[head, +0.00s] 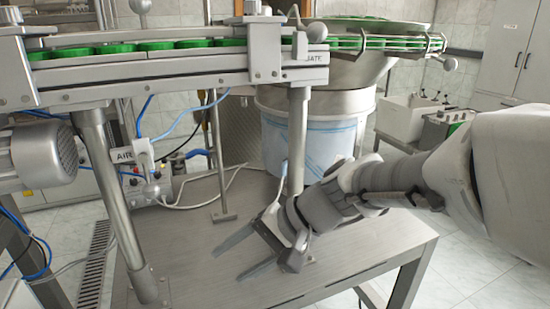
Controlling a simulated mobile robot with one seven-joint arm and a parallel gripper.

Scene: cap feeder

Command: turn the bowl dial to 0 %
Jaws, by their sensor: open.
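My gripper (226,265) is low in the middle of the head view, over the steel table. Its two flat fingers are spread apart and point left and down, with nothing between them. The feeder bowl (345,70) stands behind it at the upper middle, on a blue-and-white wrapped drum (300,140). I cannot make out a bowl dial or any percent scale. A small grey box (437,131) stands at the right behind my arm; its face is partly hidden and too small to read.
The steel table (190,245) is mostly bare. A conveyor with green caps (155,45) runs across above it, on steel posts (297,140). A motor (48,155) juts in at left. An AIR unit (135,175) with hoses stands behind. A white bin (400,120) stands at right.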

